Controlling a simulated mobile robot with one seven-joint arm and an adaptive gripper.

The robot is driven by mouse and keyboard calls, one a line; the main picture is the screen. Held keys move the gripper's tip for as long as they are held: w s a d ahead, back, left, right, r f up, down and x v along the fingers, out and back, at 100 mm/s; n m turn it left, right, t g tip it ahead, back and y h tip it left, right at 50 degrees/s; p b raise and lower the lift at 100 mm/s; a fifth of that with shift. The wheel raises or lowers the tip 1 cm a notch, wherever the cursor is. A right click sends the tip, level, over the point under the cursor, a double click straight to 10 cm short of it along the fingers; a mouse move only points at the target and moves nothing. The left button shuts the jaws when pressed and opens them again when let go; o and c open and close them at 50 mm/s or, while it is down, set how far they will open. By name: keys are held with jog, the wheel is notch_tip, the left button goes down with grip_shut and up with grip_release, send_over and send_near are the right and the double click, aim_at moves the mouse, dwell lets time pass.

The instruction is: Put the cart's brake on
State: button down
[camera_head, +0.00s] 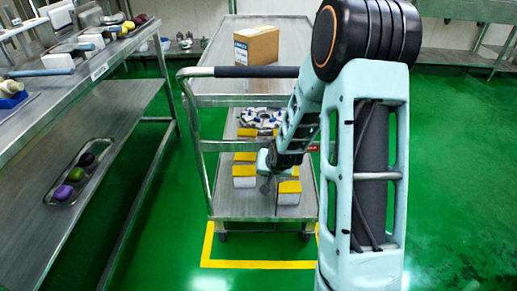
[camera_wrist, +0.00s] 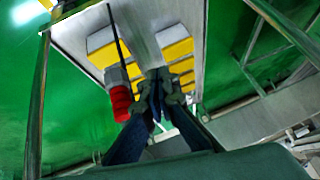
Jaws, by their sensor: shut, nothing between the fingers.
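The steel cart stands in front of me, with its dark push handle (camera_head: 256,72) near me and its lower shelf (camera_head: 245,208) below. My gripper (camera_head: 268,186) is low over that shelf, among yellow-and-white boxes. In the wrist view my gripper (camera_wrist: 157,78) is shut and empty. A red grip (camera_wrist: 121,103) with a grey collar and a thin dark rod, which looks like the brake lever, is just left of the fingers. The fingers appear apart from it, though depth is hard to judge. A small red patch (camera_head: 313,148) shows beside my arm; I cannot tell if it is the same part.
A cardboard box (camera_head: 256,45) stands on the cart's upper shelf. Yellow-and-white boxes (camera_head: 289,192) sit on the lower shelf. A yellow floor line (camera_head: 255,264) surrounds the cart's near end. A steel table (camera_head: 95,75) is at left. Green floor is open at right.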

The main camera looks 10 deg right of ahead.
jog(key=shift+s+d+f+b, duration=0.2)
jog(key=shift+d+f+b, duration=0.2)
jog(key=shift+d, duration=0.15)
jog(key=shift+d, duration=0.1)
dwell(0.5)
